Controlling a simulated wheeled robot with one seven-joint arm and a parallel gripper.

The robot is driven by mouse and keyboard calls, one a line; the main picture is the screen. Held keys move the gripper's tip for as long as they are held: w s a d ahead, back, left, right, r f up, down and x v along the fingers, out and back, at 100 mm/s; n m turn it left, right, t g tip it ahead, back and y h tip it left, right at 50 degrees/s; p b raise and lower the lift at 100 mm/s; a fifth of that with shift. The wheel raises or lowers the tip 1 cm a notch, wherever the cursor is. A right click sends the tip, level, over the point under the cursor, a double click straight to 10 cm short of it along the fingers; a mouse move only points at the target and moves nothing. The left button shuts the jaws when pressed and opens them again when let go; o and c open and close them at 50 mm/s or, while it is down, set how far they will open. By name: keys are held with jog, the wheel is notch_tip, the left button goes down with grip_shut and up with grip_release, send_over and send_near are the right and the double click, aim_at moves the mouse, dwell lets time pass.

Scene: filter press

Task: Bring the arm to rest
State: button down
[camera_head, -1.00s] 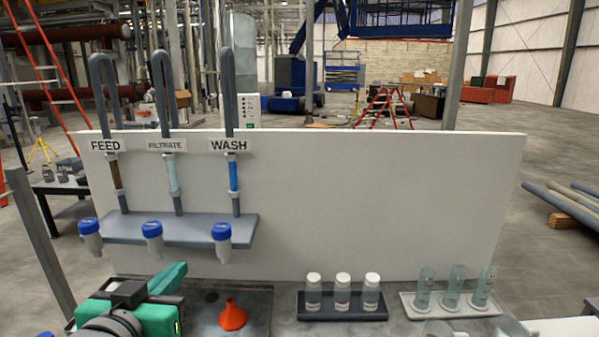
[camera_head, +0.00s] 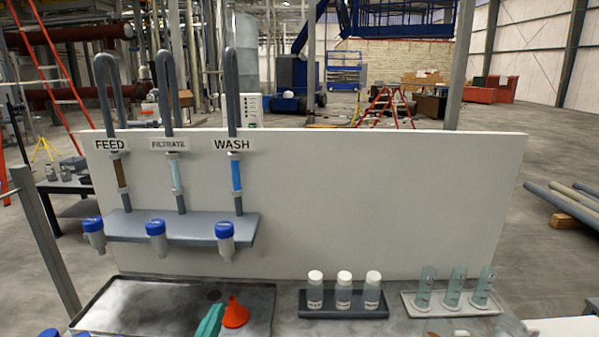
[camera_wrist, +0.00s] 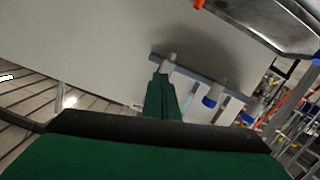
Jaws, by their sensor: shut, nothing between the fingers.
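My gripper (camera_head: 210,321) shows in the head view only as a green tip at the bottom edge, beside the orange funnel (camera_head: 235,313). In the wrist view my green gripper (camera_wrist: 162,98) is shut with nothing between its fingers. The rest of my arm is mostly out of the head view.
A metal tray (camera_head: 130,300) lies at the front left. A dark rack (camera_head: 345,313) with three white-capped bottles and a pale rack (camera_head: 440,310) with three clear cylinders stand at right. Behind is a white panel (camera_head: 370,200) with FEED, FILTRATE and WASH pipes.

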jog(key=s+d+f+n+y, duration=0.1)
jog(key=s+d+f, duration=0.25)
jog(key=f, duration=0.35)
jog(key=s+d+f, duration=0.3)
jog(key=s+f, duration=0.1)
jog(key=f, duration=0.4)
jog(key=s+d+f+n+y, duration=0.1)
jog(key=s+d+f, duration=0.25)
jog(key=f, duration=0.35)
jog(key=s+d+f+m, duration=0.1)
jog(key=s+d, duration=0.1)
jog(key=s, duration=0.6)
jog(key=s+d+f+m+h, duration=0.1)
jog(key=s+d+f+m, duration=0.1)
jog(key=s, duration=0.6)
jog(key=s+d+f+m+g, duration=0.1)
jog(key=s+d, duration=0.2)
jog(key=s, duration=0.6)
jog(key=shift+f+m, duration=0.2)
jog(key=shift+m, duration=0.2)
jog(key=shift+a, duration=0.1)
